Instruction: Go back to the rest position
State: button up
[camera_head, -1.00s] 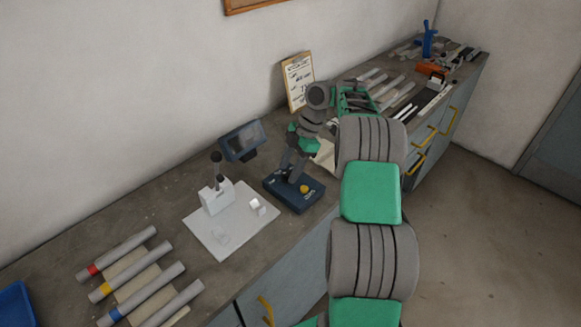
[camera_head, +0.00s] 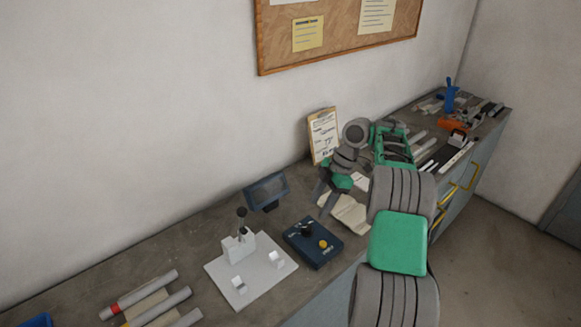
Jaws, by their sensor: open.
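My gripper (camera_head: 327,203) shows in the head view at the end of my grey and green arm. Its dark fingers point down, apart and empty. A beige cloth (camera_head: 347,213) lies partly hidden behind the fingers and arm. I cannot tell how high the fingertips are above the bench.
A white jig plate (camera_head: 268,287) with a small upright lever stands left of the box, near a small dark screen (camera_head: 266,190). Banded tubes (camera_head: 152,292) lie front left. A clipboard (camera_head: 322,137) leans on the wall. Tools and bars crowd the right bench end.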

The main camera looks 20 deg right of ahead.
jog(key=s+a+r+m+t+h+b, duration=0.1)
jog(key=s+a+r+m, duration=0.35)
jog(key=a, duration=0.35)
jog(key=s+a+r+m+t+h+b, duration=0.1)
jog(key=s+a+r+m+t+b, duration=0.15)
jog(key=a+r+m, duration=0.45)
jog(key=s+f+m+h, duration=0.1)
jog(key=s+f+m, duration=0.2)
jog(key=s, duration=0.4)
jog(key=s+f+m+t+h, duration=0.1)
jog(key=s+f+m, duration=0.2)
jog(key=s, duration=0.5)
jog(key=shift+a+f+m+b, duration=0.2)
jog(key=shift+f+m+b, duration=0.05)
jog(key=shift+m+b, duration=0.15)
jog(key=shift+s, duration=0.15)
